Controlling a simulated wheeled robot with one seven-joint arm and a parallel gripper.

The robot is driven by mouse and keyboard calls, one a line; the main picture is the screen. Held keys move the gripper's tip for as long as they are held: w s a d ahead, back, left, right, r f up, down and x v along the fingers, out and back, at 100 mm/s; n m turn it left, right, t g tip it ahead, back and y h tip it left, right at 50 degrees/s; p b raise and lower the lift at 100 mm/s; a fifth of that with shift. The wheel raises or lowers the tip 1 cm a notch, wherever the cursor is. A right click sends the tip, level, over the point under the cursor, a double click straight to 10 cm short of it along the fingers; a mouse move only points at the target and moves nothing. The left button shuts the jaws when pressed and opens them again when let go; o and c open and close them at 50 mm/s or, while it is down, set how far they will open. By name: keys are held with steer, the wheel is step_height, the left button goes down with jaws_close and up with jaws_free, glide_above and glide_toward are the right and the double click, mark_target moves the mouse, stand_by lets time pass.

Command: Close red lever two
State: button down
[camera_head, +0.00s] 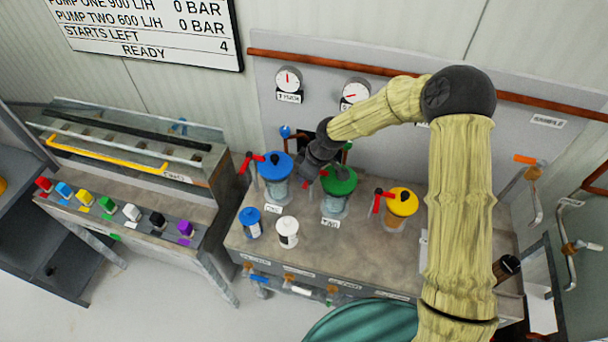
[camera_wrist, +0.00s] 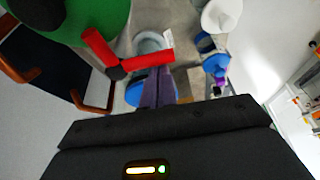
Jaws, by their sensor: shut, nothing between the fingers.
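Red lever two (camera_wrist: 148,54) sits beside the green-lidded pump (camera_head: 340,182). In the wrist view it shows two red arms meeting at a black pivot, one along the green lid (camera_wrist: 85,15) and one pointing right. My gripper (camera_wrist: 163,70) is shut and empty, with its fingertips close to the end of the right-pointing arm. I cannot tell whether they touch it. In the head view my gripper (camera_head: 308,178) is left of the green lid, and hides part of the lever. The blue-lidded pump (camera_head: 275,166) is to its left, the yellow-lidded pump (camera_head: 402,201) to its right.
Other red levers stand by the blue pump (camera_head: 246,162) and the yellow pump (camera_head: 376,200). A small blue-topped jar (camera_head: 250,221) and a white jar (camera_head: 287,232) stand in front on the bench. Gauges (camera_head: 288,79) hang behind. My forearm covers the bench's right part.

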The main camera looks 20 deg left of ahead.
step_height(320, 180, up, 10)
steer(key=b, duration=0.2)
steer(key=shift+a+b, duration=0.2)
steer(key=shift+b, duration=0.2)
steer(key=s+d+r+m+h, duration=0.1)
steer(key=s+d+m, duration=0.4)
steer(key=d, duration=0.6)
steer(key=s+d+r+m+t+h, duration=0.1)
steer(key=s+d+m, duration=0.4)
steer(key=d, duration=0.6)
steer(key=s+d+r+m+t+h, duration=0.1)
steer(key=s+d+m+h, duration=0.1)
steer(key=s+d+m, duration=0.2)
steer(key=d+m, duration=0.3)
steer(key=d, duration=0.4)
steer(key=shift+s+r, duration=0.15)
steer(key=shift+s, duration=0.25)
steer(key=shift+d, duration=0.1)
